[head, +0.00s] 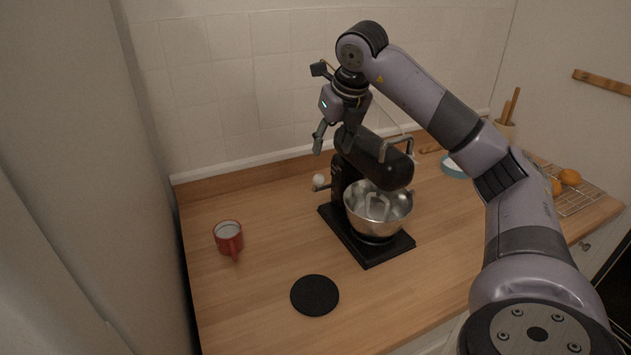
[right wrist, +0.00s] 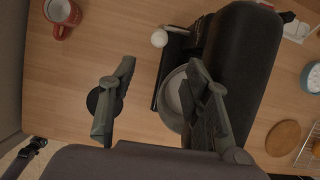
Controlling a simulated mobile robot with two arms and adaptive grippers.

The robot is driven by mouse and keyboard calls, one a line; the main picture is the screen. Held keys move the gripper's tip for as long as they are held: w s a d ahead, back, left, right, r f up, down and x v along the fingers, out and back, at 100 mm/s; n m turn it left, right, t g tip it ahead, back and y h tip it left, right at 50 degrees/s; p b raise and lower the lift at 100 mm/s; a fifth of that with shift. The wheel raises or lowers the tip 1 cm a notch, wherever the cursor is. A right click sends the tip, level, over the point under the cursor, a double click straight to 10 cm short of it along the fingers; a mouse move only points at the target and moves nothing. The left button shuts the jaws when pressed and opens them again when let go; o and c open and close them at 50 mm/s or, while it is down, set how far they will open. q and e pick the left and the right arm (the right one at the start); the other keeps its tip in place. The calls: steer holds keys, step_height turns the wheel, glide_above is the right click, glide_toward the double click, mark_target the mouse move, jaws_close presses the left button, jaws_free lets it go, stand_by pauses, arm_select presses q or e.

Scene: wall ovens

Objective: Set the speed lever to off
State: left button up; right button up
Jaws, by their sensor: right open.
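A black stand mixer (head: 376,160) with a steel bowl (head: 372,222) stands on the wooden counter. Its speed lever, ending in a white ball knob (head: 319,180), sticks out at the left side of the mixer. The knob also shows in the right wrist view (right wrist: 159,38), left of the dark mixer head (right wrist: 242,65). My right gripper (head: 330,143) is open and empty, above and behind the knob in the head view. In the right wrist view its fingers (right wrist: 162,65) are spread wide, with the knob beyond their tips. The gripper partly hides the bowl there. My left gripper is not seen.
A red mug (head: 229,239) stands left of the mixer, and a round black mat (head: 315,295) lies in front. The tiled wall (head: 220,90) is close behind. Oranges (head: 570,177) and a wire rack (head: 578,202) are at the right. The counter's left front is mostly clear.

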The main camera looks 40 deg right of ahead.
glide_toward(320, 177)
step_height(320, 177, down, 3)
steer(key=p+x, duration=0.1)
steer(key=x, duration=0.3)
steer(key=w+p+x, duration=0.1)
steer(key=x, duration=0.3)
steer(key=shift+d+r, duration=0.1)
steer(key=shift+d, duration=0.05)
steer(key=shift+w+f, duration=0.1)
steer(key=shift+f, duration=0.2)
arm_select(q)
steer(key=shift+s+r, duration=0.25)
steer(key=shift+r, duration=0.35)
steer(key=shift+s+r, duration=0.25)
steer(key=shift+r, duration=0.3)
arm_select(e)
jaws_close()
